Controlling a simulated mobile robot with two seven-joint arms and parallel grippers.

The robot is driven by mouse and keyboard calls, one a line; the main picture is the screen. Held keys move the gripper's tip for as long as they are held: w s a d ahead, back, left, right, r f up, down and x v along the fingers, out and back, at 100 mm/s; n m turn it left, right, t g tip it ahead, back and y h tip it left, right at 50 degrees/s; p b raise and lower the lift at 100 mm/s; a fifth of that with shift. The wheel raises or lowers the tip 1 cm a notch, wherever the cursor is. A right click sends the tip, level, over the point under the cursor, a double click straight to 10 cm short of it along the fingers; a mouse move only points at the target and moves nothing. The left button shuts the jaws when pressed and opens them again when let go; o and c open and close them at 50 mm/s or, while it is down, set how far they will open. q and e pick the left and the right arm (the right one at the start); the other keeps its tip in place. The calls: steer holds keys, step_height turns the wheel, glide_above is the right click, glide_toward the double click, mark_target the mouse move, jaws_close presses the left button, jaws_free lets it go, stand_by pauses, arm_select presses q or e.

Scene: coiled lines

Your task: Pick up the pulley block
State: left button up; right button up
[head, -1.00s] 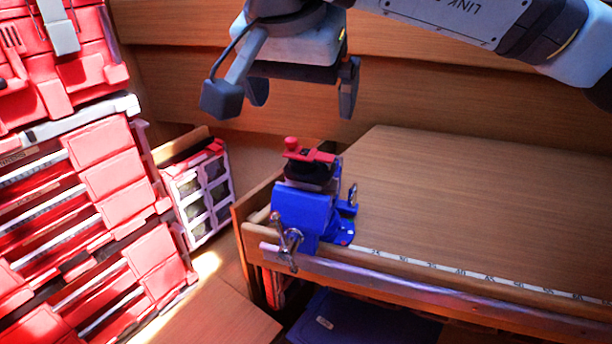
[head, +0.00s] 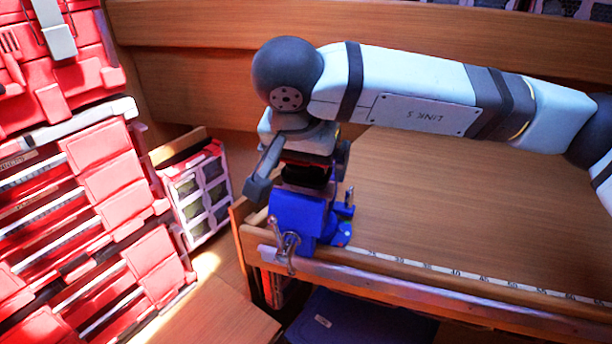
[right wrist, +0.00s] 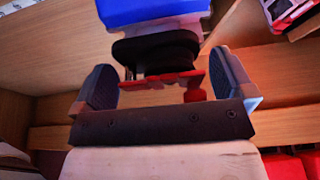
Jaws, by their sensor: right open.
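The pulley block (head: 306,172), black with red parts, sits on top of the blue bench vise (head: 298,214) at the near left corner of the workbench. My right gripper (head: 300,176) has come down over it from above and hides most of it in the head view. In the right wrist view, the black and red pulley block (right wrist: 158,50) lies between the two open fingers of the right gripper (right wrist: 163,80), with gaps on both sides. The blue vise (right wrist: 150,10) shows beyond it. My left gripper is not in view.
The wooden workbench (head: 450,215) right of the vise is clear, with a measuring strip along its front edge. Red drawers (head: 100,215) stand at the left. A red and white organizer (head: 200,190) stands behind, left of the bench. A wooden wall (head: 200,70) is at the back.

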steer(key=c, duration=1.1)
steer(key=shift+o, duration=0.2)
steer(key=shift+r, duration=0.1)
